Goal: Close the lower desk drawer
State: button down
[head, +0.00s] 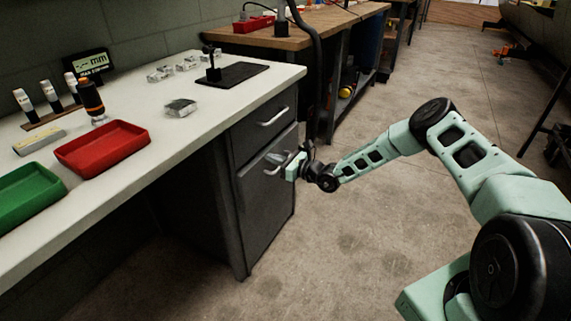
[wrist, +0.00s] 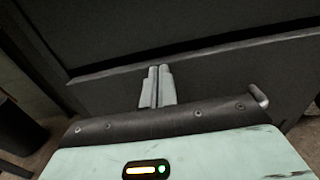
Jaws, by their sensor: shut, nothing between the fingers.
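The lower desk drawer (head: 266,215) is a dark grey front under the upper drawer (head: 262,128) in the desk's cabinet. It looks nearly flush with the cabinet; I cannot tell whether a small gap is left. Its light bar handle (head: 272,169) is partly hidden by my gripper (head: 280,158), which is at the upper part of the drawer front. In the wrist view my gripper's fingers (wrist: 157,86) are together and empty, pointing at the dark grey front (wrist: 215,82). A handle end (wrist: 260,97) shows to their right. Whether the fingertips touch the front is unclear.
The white desktop (head: 215,120) holds a red tray (head: 103,148), a green tray (head: 28,196), bottles and a black stand (head: 230,73). A wooden bench (head: 310,25) stands behind. The concrete floor (head: 350,240) right of the cabinet is clear.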

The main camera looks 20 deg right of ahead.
jog(key=shift+x, duration=1.15)
jog(key=shift+w+a+r, duration=0.1)
jog(key=shift+r, duration=0.1)
